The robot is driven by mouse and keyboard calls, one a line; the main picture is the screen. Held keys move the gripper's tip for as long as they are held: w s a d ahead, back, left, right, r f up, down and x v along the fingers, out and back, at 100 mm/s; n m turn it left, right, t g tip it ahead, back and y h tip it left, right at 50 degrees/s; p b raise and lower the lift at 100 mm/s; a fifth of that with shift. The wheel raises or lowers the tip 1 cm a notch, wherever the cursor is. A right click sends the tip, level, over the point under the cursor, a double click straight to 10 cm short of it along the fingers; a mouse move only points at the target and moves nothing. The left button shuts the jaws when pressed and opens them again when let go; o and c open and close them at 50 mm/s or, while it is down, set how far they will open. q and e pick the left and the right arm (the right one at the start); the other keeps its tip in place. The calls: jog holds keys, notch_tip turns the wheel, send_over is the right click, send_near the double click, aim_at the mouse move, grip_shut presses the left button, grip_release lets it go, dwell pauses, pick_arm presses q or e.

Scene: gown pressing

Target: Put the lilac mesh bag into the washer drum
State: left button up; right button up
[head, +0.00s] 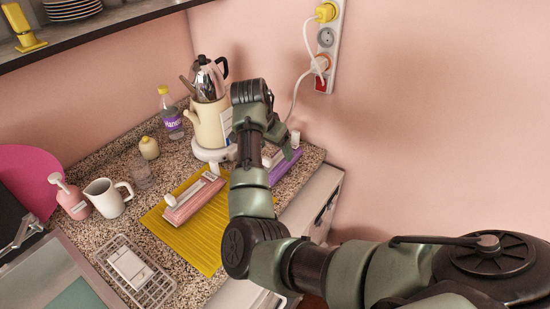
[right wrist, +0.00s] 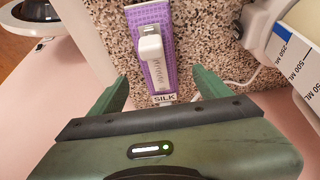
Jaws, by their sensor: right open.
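The lilac mesh bag (head: 284,164) lies flat on the speckled counter near its right end, partly hidden behind my right arm. In the right wrist view the lilac bag (right wrist: 150,45) has a white clip-like piece on top and a tag reading SILK. My right gripper (right wrist: 160,88) is open and empty; the tag end of the bag lies between its two green fingers in the picture, with no contact visible. In the head view the fingers are mostly hidden by the wrist. My left gripper is not in view. The washer drum cannot be made out.
A pink bag (head: 195,199) lies on a yellow ribbed mat (head: 208,241). A cream jug-like vessel (head: 208,123) with a kettle (head: 209,77) stands behind my arm, close to the lilac bag. A white mug (head: 105,198) and wire basket (head: 116,254) stand left.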

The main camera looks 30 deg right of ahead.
aim_at(279, 157)
jog(key=shift+x, duration=1)
jog(key=shift+s+d+f+p, duration=0.1)
jog(key=shift+d+f+p, duration=0.25)
jog(key=shift+p, duration=0.1)
jog(key=p+x, duration=0.1)
jog(key=x, duration=0.2)
jog(key=shift+d+f, duration=0.1)
jog(key=shift+f, duration=0.15)
jog(key=shift+w+d+f, duration=0.2)
jog(key=shift+w+f, duration=0.05)
jog(key=shift+f, duration=0.25)
jog(key=shift+a, duration=0.1)
jog(key=c, duration=1.5)
jog(key=shift+r, duration=0.1)
grip_shut()
jog(key=shift+p, duration=0.3)
